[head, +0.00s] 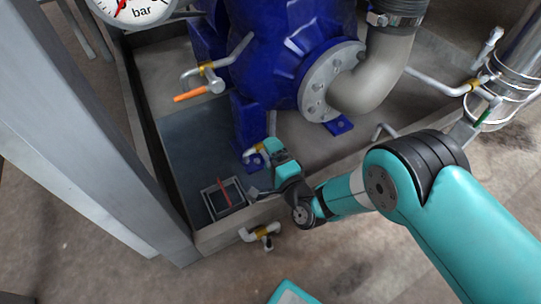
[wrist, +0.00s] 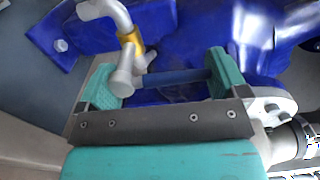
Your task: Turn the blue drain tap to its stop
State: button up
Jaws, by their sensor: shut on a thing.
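The blue drain tap shows in the wrist view as a grey pipe elbow with a brass collar (wrist: 131,44) and a blue lever (wrist: 172,79). My gripper (wrist: 165,74) is shut on the blue lever, which lies lengthwise across the gap with its ends by the two teal fingers. In the head view my gripper (head: 274,159) is at the foot of the blue pump, beside the tap's brass collar (head: 260,149). My gripper hides the blue lever there. I cannot tell whether the tap is at its stop.
The blue pump (head: 276,70) with its grey flange (head: 322,83) stands close behind my gripper. An orange-handled valve (head: 192,94) is above left. A small grate with a red bar (head: 221,193) is lower left. Another brass-collared tap (head: 264,233) is outside the concrete curb (head: 215,239).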

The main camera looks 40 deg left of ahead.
jog(key=shift+s, duration=0.1)
dwell(0.3)
jog(key=o, duration=1)
jog(key=shift+c, duration=0.2)
jog(key=shift+d, duration=0.15)
jog(key=p+v, duration=1.7)
jog(key=p, duration=0.4)
